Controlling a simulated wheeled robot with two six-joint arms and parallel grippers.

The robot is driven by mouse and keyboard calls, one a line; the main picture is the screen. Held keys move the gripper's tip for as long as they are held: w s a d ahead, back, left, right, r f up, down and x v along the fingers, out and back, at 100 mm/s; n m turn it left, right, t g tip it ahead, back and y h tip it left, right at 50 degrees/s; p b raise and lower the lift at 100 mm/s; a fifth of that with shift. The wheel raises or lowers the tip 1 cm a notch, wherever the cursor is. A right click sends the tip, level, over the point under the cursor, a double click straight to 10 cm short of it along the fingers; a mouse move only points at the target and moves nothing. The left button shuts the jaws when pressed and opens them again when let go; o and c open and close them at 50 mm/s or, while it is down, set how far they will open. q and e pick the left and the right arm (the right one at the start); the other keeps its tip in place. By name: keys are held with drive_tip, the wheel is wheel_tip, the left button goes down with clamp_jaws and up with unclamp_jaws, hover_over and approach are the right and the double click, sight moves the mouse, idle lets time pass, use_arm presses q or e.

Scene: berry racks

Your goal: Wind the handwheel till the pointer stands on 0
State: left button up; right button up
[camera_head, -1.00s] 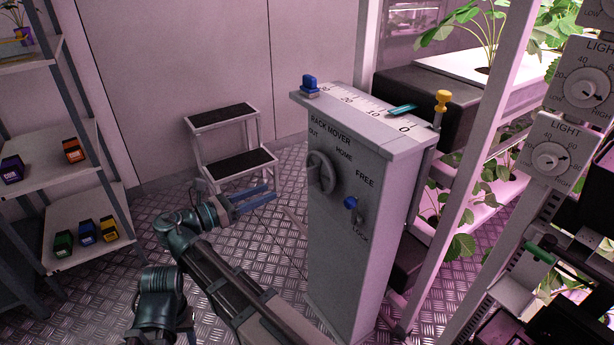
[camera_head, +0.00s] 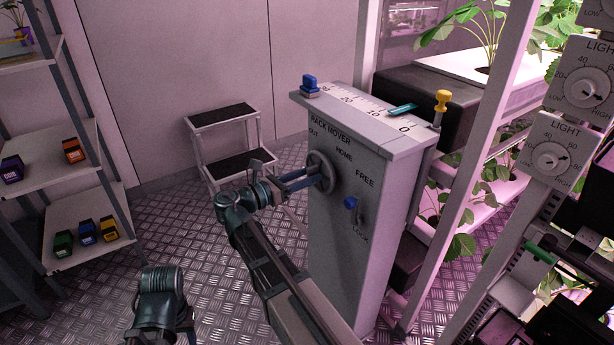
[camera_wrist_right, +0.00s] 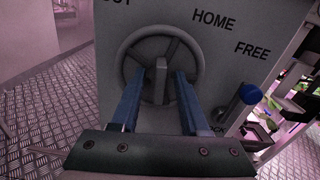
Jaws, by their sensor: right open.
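The grey handwheel (camera_head: 326,188) is on the front of the rack mover box (camera_head: 340,260). It also shows in the wrist view (camera_wrist_right: 160,33), with a hub and spokes. My right gripper (camera_head: 314,177) is at the wheel. In the wrist view its blue fingers (camera_wrist_right: 159,78) are open, one on each side of an upright grey bar at the hub; I cannot tell whether they touch it. The teal pointer (camera_head: 402,109) lies on the scale (camera_head: 352,100) on the box top, between 10 and 0. My left gripper is out of view.
A lever with a blue knob (camera_head: 350,203) sits just right of the wheel, between FREE and LOCK lettering. A blue knob (camera_head: 310,83) and a yellow knob (camera_head: 442,99) stand at the box's top ends. A step stool (camera_head: 238,160) is behind my right arm. Plant racks stand right.

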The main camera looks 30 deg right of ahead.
drive_tip(key=shift+c, duration=0.3)
clamp_jaws()
drive_tip(key=shift+m, duration=0.3)
drive_tip(key=m, duration=0.3)
drive_tip(key=shift+s+m, duration=0.1)
drive_tip(key=shift+m, duration=0.2)
drive_tip(key=shift+s+f+m+b, duration=0.1)
drive_tip(key=shift+f+m+b, duration=0.1)
drive_tip(key=shift+m, duration=4.75)
drive_tip(key=shift+w+f+m+b, duration=0.1)
drive_tip(key=shift+f+m+b, duration=0.1)
drive_tip(key=shift+m, duration=4.7)
drive_tip(key=shift+s+f+m+b, duration=0.1)
drive_tip(key=shift+f+m, duration=0.1)
drive_tip(key=shift+m, duration=4.75)
